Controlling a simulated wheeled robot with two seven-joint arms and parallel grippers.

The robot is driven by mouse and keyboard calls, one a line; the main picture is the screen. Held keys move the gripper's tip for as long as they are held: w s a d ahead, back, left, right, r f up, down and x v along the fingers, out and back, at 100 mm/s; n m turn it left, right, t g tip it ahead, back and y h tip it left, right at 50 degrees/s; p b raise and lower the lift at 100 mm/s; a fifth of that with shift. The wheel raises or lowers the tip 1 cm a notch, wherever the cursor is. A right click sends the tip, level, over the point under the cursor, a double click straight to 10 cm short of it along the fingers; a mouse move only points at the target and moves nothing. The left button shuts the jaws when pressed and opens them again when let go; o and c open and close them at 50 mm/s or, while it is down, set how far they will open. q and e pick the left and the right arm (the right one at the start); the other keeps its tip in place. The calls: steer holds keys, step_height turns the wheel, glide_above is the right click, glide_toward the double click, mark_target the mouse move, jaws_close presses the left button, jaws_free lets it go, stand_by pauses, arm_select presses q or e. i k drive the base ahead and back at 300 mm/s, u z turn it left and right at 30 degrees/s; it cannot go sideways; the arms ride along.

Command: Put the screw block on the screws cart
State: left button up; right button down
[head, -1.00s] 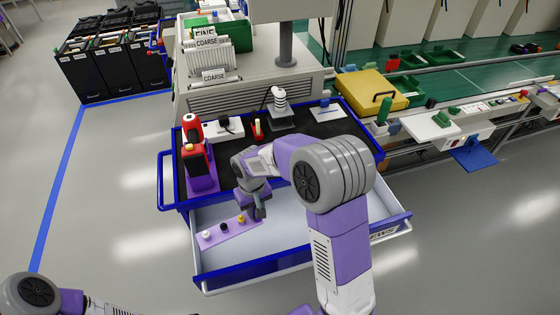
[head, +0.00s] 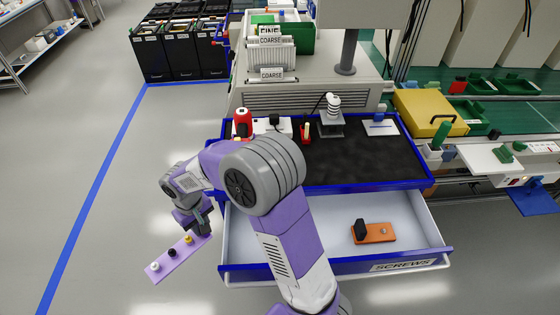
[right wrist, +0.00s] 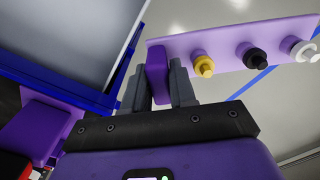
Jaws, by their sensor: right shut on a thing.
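The screw block is a long purple plate (head: 163,263) with a white, a black and a yellow screw standing on it. My right gripper (head: 202,227) is shut on one end of this block and holds it in the air, left of the open drawer. The block also shows in the right wrist view (right wrist: 226,44), its purple grip tab between the fingers (right wrist: 160,86). The screws cart has a blue-rimmed black top (head: 365,162) and an open white drawer (head: 300,232) labelled SCREWS. My left gripper is out of view.
An orange block (head: 378,233) with a black part on it lies in the right of the drawer. The drawer's middle looks bare, partly hidden by my right arm. A red tool (head: 242,122) and a grey stand (head: 331,122) are on the cart top.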

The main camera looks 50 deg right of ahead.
mark_target(380, 162)
steer(key=u, duration=1.6)
steer(key=k, duration=2.25)
steer(key=z, duration=0.65)
